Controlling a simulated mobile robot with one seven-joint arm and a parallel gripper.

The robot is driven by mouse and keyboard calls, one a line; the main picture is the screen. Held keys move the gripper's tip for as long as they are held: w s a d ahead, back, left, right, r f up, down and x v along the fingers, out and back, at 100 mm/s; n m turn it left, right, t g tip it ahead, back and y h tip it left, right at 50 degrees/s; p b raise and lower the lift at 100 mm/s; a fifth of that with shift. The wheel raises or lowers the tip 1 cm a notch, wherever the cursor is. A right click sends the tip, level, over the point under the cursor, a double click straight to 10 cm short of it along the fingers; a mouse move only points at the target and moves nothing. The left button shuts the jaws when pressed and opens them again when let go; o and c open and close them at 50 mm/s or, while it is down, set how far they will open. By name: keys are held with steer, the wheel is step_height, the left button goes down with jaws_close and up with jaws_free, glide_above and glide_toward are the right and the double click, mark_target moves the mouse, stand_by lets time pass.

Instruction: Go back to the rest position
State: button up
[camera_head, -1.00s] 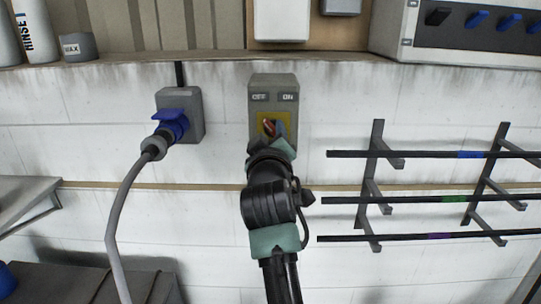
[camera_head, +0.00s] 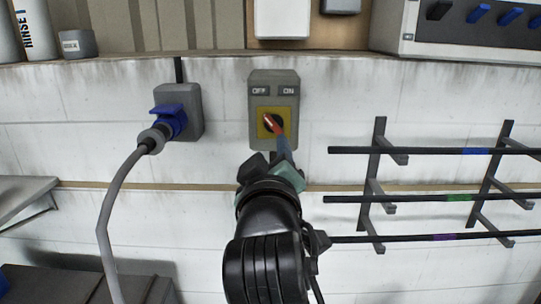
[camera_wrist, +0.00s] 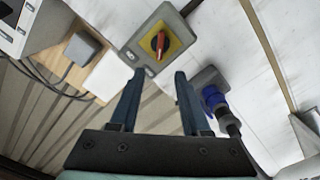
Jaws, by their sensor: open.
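My gripper (camera_head: 272,160) is in front of the wall, just below the grey switch box (camera_head: 274,82) in the head view. The box has OFF and ON labels and a yellow plate with a red-marked rotary knob (camera_head: 273,122). The knob's red bar tilts toward the upper left, the OFF side. In the wrist view my gripper (camera_wrist: 158,74) has its two fingers apart with nothing between them. The knob (camera_wrist: 159,42) lies beyond the fingertips there, apart from them. One finger partly covers the lower part of the box in the head view.
A blue plug (camera_head: 170,121) sits in a grey socket left of the switch, its cable (camera_head: 112,190) hanging down. A rack with several dark rods (camera_head: 420,151) is on the right. A shelf (camera_head: 215,58) with containers runs above. The wall between is clear.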

steer(key=s+r+m+t, duration=0.8)
steer(key=s+r+t, duration=0.1)
steer(key=s+r, duration=1.1)
steer(key=shift+d+r, duration=0.3)
steer(key=shift+r, duration=0.1)
